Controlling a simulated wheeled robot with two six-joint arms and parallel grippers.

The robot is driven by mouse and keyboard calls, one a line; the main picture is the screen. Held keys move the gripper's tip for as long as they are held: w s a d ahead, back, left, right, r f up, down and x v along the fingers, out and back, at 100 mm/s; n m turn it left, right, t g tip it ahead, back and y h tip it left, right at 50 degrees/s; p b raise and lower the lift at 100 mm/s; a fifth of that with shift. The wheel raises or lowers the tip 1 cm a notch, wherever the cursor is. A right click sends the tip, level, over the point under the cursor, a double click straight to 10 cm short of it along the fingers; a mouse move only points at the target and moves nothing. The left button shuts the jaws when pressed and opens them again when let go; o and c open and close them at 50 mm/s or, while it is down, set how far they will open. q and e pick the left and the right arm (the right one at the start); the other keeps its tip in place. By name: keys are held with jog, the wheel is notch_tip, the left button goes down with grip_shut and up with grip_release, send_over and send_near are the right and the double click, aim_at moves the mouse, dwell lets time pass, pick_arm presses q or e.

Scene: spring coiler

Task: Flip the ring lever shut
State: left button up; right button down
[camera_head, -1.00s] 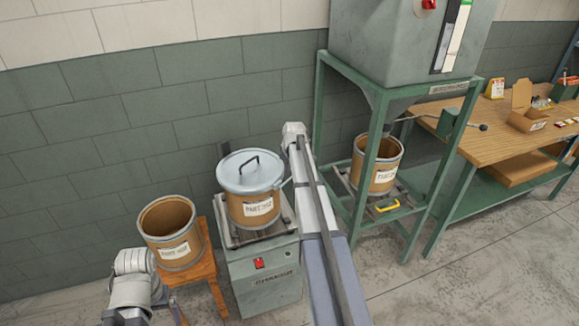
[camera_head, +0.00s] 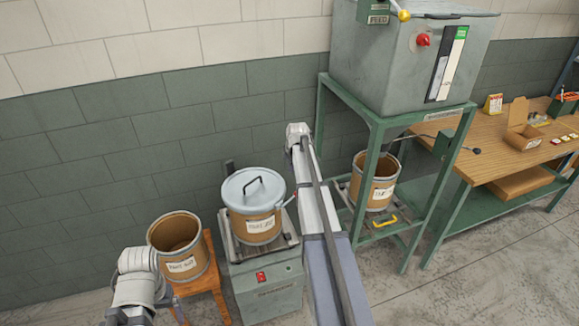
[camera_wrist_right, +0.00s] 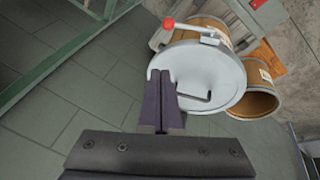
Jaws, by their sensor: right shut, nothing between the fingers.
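A brown drum (camera_head: 262,229) with a pale blue-grey lid (camera_head: 240,190) and a black lid handle stands on a grey machine. The ring lever (camera_wrist_right: 191,29) has a red tip and sticks out from the drum's rim in the right wrist view. In the head view, the lever (camera_head: 288,202) shows small beside my right arm. My right gripper (camera_wrist_right: 162,76) is shut and empty, its fingertips in front of the lid's edge in the wrist view, apart from the lever. I cannot tell its height over the lid. My left arm shows at lower left, its fingers out of view.
An open, empty drum (camera_head: 180,262) stands on an orange stool (camera_head: 205,282) to the left. A green frame (camera_head: 348,190) carrying a grey cabinet (camera_head: 390,55) stands to the right, with another open drum (camera_head: 372,190) inside. A wooden workbench (camera_head: 490,140) is farther right. A tiled wall is behind.

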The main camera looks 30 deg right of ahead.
pick_arm(q)
notch_tip(320, 180, up, 2)
jog(key=shift+r+p, duration=0.25)
jog(key=shift+p, duration=0.45)
pick_arm(e)
jog(key=r, duration=0.2)
jog(key=shift+s+d+r, duration=0.1)
jog(key=shift+s+r, duration=0.2)
jog(key=shift+s, duration=0.05)
jog(key=shift+f, duration=0.1)
jog(key=s+a+f+g+y+b, duration=0.1)
jog(key=s+a+f, duration=0.1)
jog(key=a, duration=0.7)
jog(key=s+a+f+b, duration=0.2)
jog(key=a, duration=0.6)
pick_arm(q)
notch_tip(320, 180, down, 9)
jog(key=b, duration=0.5)
jog(key=shift+b, duration=0.4)
pick_arm(e)
jog(key=s+a+f+g, duration=0.1)
jog(key=s+a+f, duration=0.2)
jog(key=s+a, duration=1)
jog(key=s+a+f+g, duration=0.2)
jog(key=s+a+f, duration=0.1)
jog(key=s+a, duration=0.9)
jog(key=a, duration=0.3)
jog(key=shift+s+a+f+g+h, duration=0.15)
jog(key=shift+s+a+g+h, duration=0.15)
jog(key=shift+s, duration=0.1)
